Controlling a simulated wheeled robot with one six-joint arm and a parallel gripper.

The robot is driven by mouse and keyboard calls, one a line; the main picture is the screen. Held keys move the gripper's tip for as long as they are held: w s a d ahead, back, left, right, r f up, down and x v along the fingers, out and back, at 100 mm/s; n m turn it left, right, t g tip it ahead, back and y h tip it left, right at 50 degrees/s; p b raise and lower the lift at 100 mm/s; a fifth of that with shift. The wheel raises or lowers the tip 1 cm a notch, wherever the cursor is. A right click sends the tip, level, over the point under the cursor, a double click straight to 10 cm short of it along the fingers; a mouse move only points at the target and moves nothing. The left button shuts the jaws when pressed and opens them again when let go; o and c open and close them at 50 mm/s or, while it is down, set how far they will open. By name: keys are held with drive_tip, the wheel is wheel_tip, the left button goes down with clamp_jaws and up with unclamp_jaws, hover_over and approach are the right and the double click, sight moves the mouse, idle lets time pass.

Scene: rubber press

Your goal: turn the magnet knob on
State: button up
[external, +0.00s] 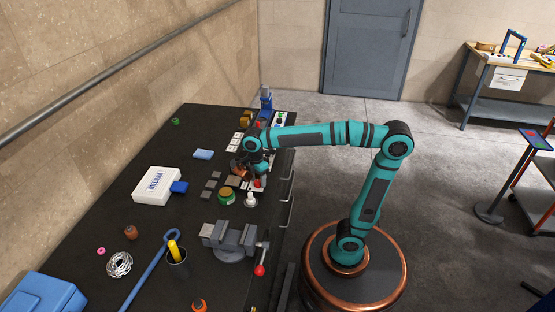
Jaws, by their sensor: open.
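My gripper (251,172) points down over the right part of the dark workbench (135,222), close to the bench's right edge. It is open, and I see nothing held in it. A small red part (258,183) on a light base shows just below the gripper. I cannot tell whether this is the magnet knob. The gripper and wrist hide much of what is under them, including a copper-coloured piece (238,171) at their left. I cannot tell whether the fingers touch anything.
A green-and-tan round container (226,195) and a white knobbed piece (251,199) stand near the gripper. A grey vise (229,240) with a red-tipped handle is in front. A blue press-like device (266,101) stands behind.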

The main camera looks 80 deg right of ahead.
drive_tip(key=shift+f, duration=0.25)
drive_tip(key=c, duration=1)
drive_tip(key=shift+o, duration=0.2)
